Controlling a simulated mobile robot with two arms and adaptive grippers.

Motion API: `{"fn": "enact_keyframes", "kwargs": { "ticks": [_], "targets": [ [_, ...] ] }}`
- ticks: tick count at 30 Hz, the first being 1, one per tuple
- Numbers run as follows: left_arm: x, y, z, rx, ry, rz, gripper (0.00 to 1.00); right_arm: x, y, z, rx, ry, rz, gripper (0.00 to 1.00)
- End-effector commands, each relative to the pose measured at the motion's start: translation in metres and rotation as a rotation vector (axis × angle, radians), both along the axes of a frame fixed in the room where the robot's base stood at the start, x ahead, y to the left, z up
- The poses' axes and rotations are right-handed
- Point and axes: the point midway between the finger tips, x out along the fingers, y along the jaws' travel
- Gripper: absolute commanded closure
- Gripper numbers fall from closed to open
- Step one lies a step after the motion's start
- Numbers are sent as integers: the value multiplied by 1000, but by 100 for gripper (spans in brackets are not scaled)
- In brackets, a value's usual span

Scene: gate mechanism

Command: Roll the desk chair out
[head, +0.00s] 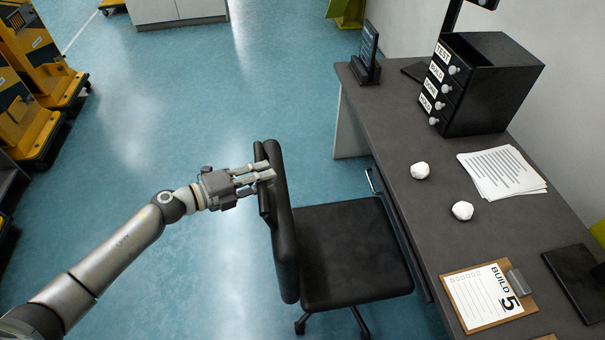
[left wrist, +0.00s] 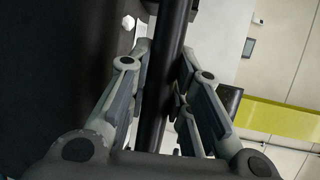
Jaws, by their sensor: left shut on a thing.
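The black desk chair (head: 345,252) stands at the desk, its seat beside the desk's front edge and its backrest toward the left. My left gripper (head: 268,172) reaches in from the left at the top of the backrest. In the left wrist view, the fingers (left wrist: 160,95) stand on both sides of a dark bar-like edge of the chair (left wrist: 168,70) and are shut on it. The chair's base shows only in part at the bottom of the head view. My right gripper is not in view.
The grey desk (head: 405,215) runs along the right, holding a black drawer box (head: 485,85), papers (head: 502,172), two white crumpled balls and a clipboard (head: 488,297). The blue floor left of the chair is clear. Yellow machines (head: 35,90) stand at the far left.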

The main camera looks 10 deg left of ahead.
Motion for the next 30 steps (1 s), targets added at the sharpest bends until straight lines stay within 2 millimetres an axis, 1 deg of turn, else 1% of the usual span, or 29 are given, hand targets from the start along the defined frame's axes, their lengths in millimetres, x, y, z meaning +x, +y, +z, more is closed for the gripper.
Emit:
{"fn": "enact_keyframes", "kwargs": {
  "ticks": [1,9,15,18,21,24,27,30],
  "targets": [
    [-6,23,-9,9,5,8,100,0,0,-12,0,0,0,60],
    [-36,114,-9,10,7,7,100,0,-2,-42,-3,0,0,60],
    [-56,177,-6,7,5,8,100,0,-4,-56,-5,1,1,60],
    [-65,203,-5,7,5,9,100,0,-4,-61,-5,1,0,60],
    [-72,225,-4,6,5,8,100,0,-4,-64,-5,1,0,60],
    [-77,242,-2,4,3,6,100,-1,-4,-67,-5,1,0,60],
    [-81,254,-1,3,1,7,100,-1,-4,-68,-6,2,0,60],
    [-84,262,-1,2,2,6,100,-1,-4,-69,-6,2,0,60]
  ]
}}
